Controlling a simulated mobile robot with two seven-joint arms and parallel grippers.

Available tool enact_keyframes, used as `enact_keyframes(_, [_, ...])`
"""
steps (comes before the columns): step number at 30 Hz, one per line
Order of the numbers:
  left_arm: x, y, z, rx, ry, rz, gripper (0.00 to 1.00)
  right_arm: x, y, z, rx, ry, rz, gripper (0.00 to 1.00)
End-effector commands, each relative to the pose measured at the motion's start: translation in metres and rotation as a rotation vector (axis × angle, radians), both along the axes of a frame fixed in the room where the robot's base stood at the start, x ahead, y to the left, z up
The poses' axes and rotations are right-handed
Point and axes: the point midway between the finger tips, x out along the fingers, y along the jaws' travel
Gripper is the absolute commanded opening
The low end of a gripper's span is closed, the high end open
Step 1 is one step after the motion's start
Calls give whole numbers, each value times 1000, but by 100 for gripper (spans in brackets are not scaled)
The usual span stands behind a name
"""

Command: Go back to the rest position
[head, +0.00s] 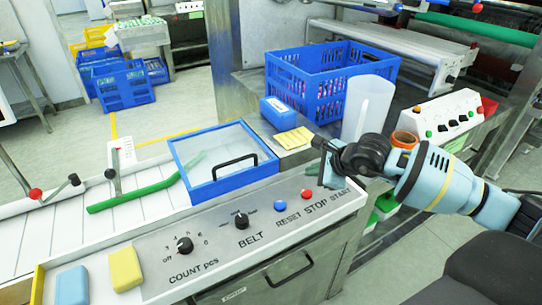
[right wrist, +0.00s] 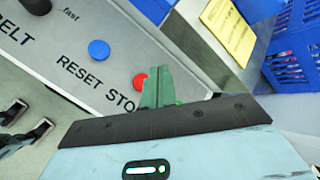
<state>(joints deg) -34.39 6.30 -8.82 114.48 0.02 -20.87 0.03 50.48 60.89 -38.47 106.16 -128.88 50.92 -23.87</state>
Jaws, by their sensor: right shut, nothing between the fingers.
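My right gripper (head: 325,172) is shut and empty, its green fingers pointing down over the START end of the control panel (head: 225,262). In the right wrist view the closed fingers (right wrist: 160,88) overlap the red STOP button (right wrist: 140,82) in the picture. The START button is mostly hidden behind them; I cannot tell whether they touch it. The blue RESET button (head: 280,206) and the red STOP button (head: 307,194) show clear of the gripper in the head view. My left gripper is not in view.
A clear-lidded blue frame (head: 222,188) stands left of the gripper. A blue crate (head: 330,75), clear jug (head: 368,108), orange-brown container (head: 404,140) and button box (head: 446,119) surround my right arm. Yellow (head: 125,268) and blue (head: 72,286) blocks lie front left.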

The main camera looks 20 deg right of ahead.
Motion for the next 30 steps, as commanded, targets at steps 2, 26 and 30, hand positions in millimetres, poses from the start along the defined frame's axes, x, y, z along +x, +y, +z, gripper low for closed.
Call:
enact_keyframes(2, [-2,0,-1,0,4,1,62,0,0,0,0,0,0,0])
enact_keyframes(26, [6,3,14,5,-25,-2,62,-131,206,-59,1749,598,-452,0])
enact_keyframes(30, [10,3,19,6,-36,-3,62,-152,196,-80,2111,712,-785,0])
